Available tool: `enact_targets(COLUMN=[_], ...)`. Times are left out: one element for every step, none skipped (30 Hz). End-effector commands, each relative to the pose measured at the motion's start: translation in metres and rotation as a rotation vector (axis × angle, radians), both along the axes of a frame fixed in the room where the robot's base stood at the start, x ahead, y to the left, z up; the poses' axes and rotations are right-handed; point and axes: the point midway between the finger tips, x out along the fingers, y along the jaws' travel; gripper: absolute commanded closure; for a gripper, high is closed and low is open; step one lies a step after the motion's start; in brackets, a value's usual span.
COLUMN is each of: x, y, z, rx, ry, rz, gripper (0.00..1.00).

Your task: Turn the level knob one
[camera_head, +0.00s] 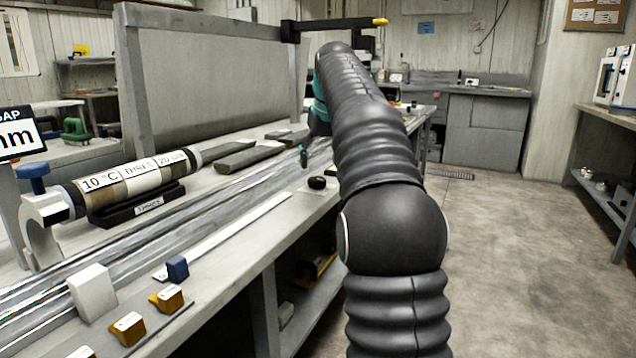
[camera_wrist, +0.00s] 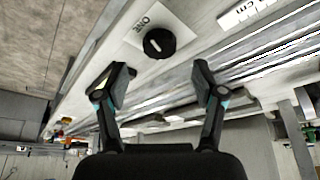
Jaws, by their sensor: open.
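The level knob one is a small round black knob with a pale pointer mark. It sits on the bench's front edge in the head view (camera_head: 317,183). In the wrist view the knob (camera_wrist: 159,43) lies at the top middle, beside a white label reading "ONE". My gripper (camera_wrist: 160,82) is open and empty, its two fingers spread wide. The knob appears beyond the fingertips, roughly centred between them, and nothing touches it. In the head view my dark arm hides most of the gripper; one fingertip shows left of the arm, above the knob.
Long metal rails run along the bench (camera_head: 232,215). A labelled core tube (camera_head: 135,175) lies on a black cradle. A blue block (camera_head: 177,268), a white block (camera_head: 91,292) and brass blocks (camera_head: 168,298) stand at the near end. The floor (camera_head: 520,250) on the right is clear.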

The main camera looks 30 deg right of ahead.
Motion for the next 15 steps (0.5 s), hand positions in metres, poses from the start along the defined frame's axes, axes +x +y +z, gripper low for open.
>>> enact_targets(x=[0.004,0.006,0.008,0.01,0.012,0.014,0.015,0.016,0.018,0.019,0.019,0.02,0.02,0.021,0.021], y=[0.0,0.0,-0.001,-0.001,-0.001,-0.001,-0.002,-0.002,-0.002,-0.002,-0.002,-0.002,-0.002,-0.002,-0.002], z=[-0.012,-0.017,-0.023,-0.027,-0.031,-0.036,-0.039,-0.041,-0.044,-0.046,-0.048,-0.049,-0.05,-0.051,-0.052], rx=[0.0,0.001,0.001,0.0,0.0,0.0,0.0,0.0,0.0,0.0,0.0,0.0,0.0,0.0,0.0], ry=[0.001,0.002,0.002,0.001,0.001,0.002,0.002,0.002,0.001,0.0,0.0,0.0,0.0,0.0,0.0], rz=[0.0,0.0,0.0,0.0,0.0,0.0,0.0,0.0,0.0,0.0,0.0,0.0,0.0,0.0,0.0], gripper=[0.31,0.31,0.31,0.31,0.31,0.31,0.31,0.31,0.31,0.31,0.31,0.31,0.31,0.31,0.31])
